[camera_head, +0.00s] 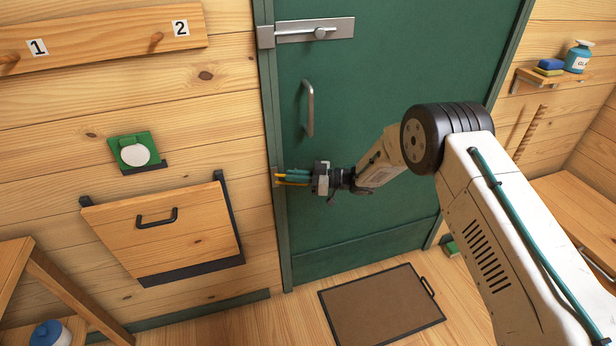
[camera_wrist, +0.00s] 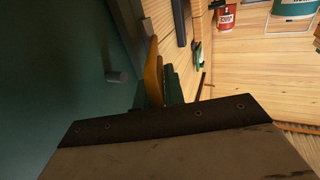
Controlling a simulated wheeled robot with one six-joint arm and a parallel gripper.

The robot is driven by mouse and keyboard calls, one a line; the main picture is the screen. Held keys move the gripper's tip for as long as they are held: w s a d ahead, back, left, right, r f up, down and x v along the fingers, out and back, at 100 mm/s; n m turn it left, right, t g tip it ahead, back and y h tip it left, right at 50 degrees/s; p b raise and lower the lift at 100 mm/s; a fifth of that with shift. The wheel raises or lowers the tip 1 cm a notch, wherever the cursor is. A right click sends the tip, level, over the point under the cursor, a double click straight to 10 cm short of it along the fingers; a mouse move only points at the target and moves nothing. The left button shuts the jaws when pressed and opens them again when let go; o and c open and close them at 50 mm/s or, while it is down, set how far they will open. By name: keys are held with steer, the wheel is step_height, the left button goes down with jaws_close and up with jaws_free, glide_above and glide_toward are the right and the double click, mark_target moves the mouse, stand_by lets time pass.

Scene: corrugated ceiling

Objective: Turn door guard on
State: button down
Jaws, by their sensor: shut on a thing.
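The green door (camera_head: 400,70) is closed in its frame. A metal slide bolt (camera_head: 318,31) sits at its top left, and a grey pull handle (camera_head: 309,108) hangs below. My gripper (camera_head: 283,178), with teal and yellow fingers, is at the door's left edge, below the handle. Its fingers are shut on a small part there, seemingly the door guard, which they mostly hide. In the wrist view, the orange and green fingers (camera_wrist: 160,75) point away beside the door, and a short grey peg (camera_wrist: 117,76) stands out to their left.
A hinged wooden panel (camera_head: 190,240) and a green-backed white disc (camera_head: 135,155) are on the wall at left. A brown mat (camera_head: 380,310) lies on the floor. A small shelf (camera_head: 550,78) holds a bottle and sponges at right.

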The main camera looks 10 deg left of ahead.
steer(key=shift+w+a+n+g, duration=0.1)
steer(key=shift+w+n+g, duration=0.1)
steer(key=shift+n+g, duration=0.3)
steer(key=shift+r, duration=0.1)
steer(key=c, duration=1.5)
jaws_free()
steer(key=shift+a, duration=0.1)
steer(key=shift+w+d, duration=0.3)
steer(key=shift+d, duration=1)
steer(key=shift+w+d, duration=0.3)
steer(key=shift+d, duration=0.95)
steer(key=shift+w+d, duration=0.3)
steer(key=shift+d, duration=1)
